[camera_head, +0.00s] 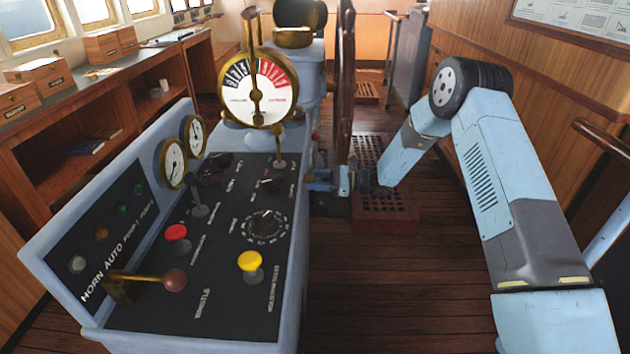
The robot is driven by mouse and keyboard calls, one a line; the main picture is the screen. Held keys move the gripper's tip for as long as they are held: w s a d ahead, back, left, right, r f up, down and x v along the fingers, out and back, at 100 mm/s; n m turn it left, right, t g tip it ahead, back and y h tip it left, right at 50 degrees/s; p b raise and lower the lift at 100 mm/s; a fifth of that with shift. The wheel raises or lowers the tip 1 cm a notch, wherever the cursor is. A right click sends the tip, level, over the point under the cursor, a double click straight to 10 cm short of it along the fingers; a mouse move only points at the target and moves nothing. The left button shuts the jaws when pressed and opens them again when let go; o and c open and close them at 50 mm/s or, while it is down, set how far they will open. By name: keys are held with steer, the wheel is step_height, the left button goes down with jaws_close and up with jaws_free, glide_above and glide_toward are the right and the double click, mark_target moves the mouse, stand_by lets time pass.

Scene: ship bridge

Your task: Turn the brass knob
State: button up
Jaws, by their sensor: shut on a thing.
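My light blue arm comes in from the right and bends down to the console's right side. My gripper (318,182) is there, small in view, with its jaws pointing left at the console (190,220). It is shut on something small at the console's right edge. I cannot make out a separate brass knob there; the jaws and the console edge hide what is held. How far it is turned cannot be told.
The console top carries a red knob (176,234), a yellow knob (250,262), a brass lever (145,281) and dials. A brass-rimmed telegraph dial (257,87) stands behind. A ship's wheel (345,80) rises near my gripper. Wooden floor (400,290) lies clear right of the console.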

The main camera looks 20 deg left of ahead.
steer(key=o, duration=1)
steer(key=shift+o, duration=0.2)
steer(key=v, duration=1.4)
